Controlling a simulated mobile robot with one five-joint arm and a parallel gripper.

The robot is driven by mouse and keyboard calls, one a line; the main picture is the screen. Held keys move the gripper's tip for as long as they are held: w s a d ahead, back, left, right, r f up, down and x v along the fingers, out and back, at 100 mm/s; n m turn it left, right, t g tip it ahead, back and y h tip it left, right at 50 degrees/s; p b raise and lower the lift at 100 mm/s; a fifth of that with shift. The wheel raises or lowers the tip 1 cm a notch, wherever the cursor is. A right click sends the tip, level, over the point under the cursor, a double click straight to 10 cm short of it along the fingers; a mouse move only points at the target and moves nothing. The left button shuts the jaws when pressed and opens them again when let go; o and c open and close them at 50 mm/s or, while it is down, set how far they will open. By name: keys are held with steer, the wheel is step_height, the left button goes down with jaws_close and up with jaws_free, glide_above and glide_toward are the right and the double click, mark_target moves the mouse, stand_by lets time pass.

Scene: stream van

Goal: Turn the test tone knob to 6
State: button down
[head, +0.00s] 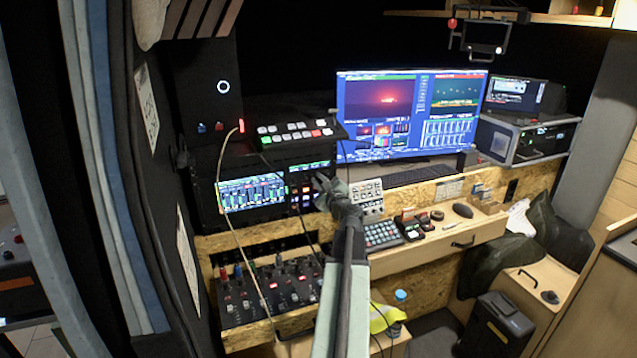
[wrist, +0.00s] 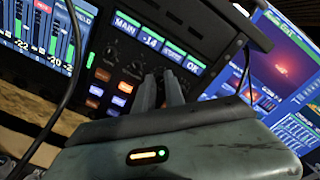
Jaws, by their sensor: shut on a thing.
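My gripper (wrist: 162,80) reaches a black panel (wrist: 122,42) of knobs and buttons. Its two fingers are close together, shut on a small dark knob that they mostly hide. Other dark knobs (wrist: 110,55) sit to the left of the fingers. The knob's pointer and scale cannot be made out. In the head view my gripper (head: 322,183) is at the panel's right side, and the held knob is hidden.
A level-meter screen (head: 252,193) is left of the panel. A switcher with lit buttons (head: 297,134) juts out above it, and a mixer (head: 270,290) lies below. A cable (head: 238,235) hangs in front. A large monitor (head: 410,110) stands to the right.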

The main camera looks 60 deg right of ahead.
steer(key=shift+w, duration=0.1)
stand_by(0.3)
steer(key=c, duration=1.7)
jaws_free()
steer(key=v, duration=0.8)
steer(key=shift+w, duration=0.1)
